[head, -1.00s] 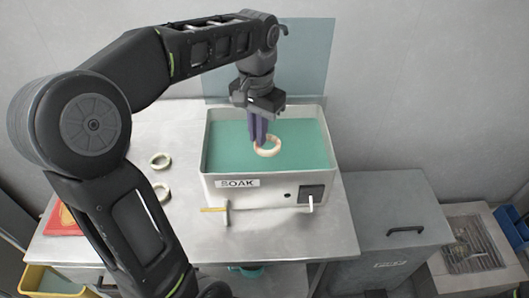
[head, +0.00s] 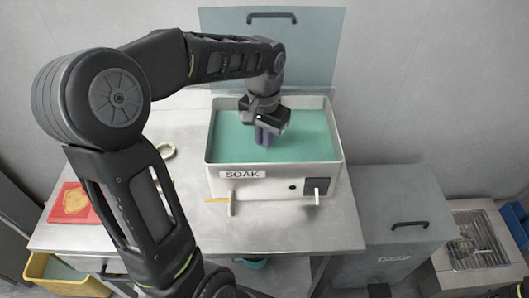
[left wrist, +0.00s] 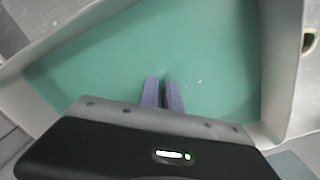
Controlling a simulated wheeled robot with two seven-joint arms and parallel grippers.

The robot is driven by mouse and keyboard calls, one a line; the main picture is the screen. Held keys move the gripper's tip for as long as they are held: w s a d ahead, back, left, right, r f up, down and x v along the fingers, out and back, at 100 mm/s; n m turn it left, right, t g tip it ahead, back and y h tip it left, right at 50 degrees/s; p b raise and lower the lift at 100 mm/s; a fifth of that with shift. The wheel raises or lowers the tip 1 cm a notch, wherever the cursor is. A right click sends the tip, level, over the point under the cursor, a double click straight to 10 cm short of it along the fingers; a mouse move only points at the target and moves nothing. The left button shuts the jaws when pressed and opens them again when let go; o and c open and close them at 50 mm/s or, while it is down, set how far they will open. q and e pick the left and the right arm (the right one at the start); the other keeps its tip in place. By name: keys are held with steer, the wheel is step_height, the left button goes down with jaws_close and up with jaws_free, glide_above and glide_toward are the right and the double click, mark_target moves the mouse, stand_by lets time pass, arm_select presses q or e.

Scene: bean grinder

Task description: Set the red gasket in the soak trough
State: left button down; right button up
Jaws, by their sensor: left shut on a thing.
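The soak trough (head: 214,167) is a pale box labelled SOAK, filled with opaque green liquid (head: 310,135). My left gripper (head: 265,142) points down into it near the middle, its purple finger ends at or below the liquid's surface. In the left wrist view its fingers (left wrist: 163,90) are close together with a narrow gap, inside the trough walls. The gasket it holds is hidden now, apparently under the liquid; a second ago it showed as a pale ring with a reddish tint. My right gripper is out of view.
A pale ring (head: 167,151) lies on the steel table (head: 290,235) left of the trough, partly behind my arm. A red board (head: 72,202) lies at the table's left end. A grey lidded bin (head: 395,200) stands at right. A blue-grey panel (head: 320,50) rises behind the trough.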

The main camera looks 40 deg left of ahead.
arm_select(q)
steer(key=shift+f, duration=1.9)
steer(key=c, duration=2)
jaws_free()
steer(key=shift+f, duration=0.2)
steer(key=o, duration=0.4)
steer(key=shift+r, duration=0.1)
steer(key=shift+o, duration=0.2)
step_height(320, 180, up, 12)
steer(key=shift+r, duration=0.15)
